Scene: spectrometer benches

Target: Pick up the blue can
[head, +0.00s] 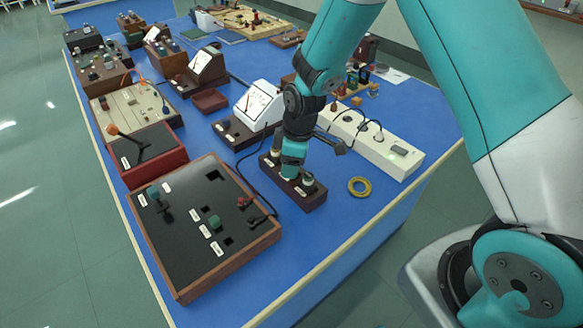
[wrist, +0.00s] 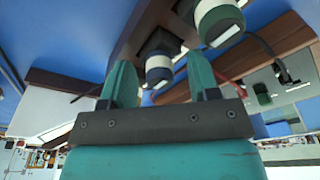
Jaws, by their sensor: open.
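A small blue can with a pale band (wrist: 159,69) shows in the wrist view, beyond the gap between my fingertips. I cannot tell whether the fingers touch the can. In the head view my wrist hides part of the block.
A black-topped wooden box (head: 190,253) and a red-sided box (head: 150,155) stand to the left. A white meter (head: 262,100) is behind the block, and a white power strip (head: 380,150) is to the right. A yellow ring (head: 360,187) lies near the bench edge, with bare blue surface around it.

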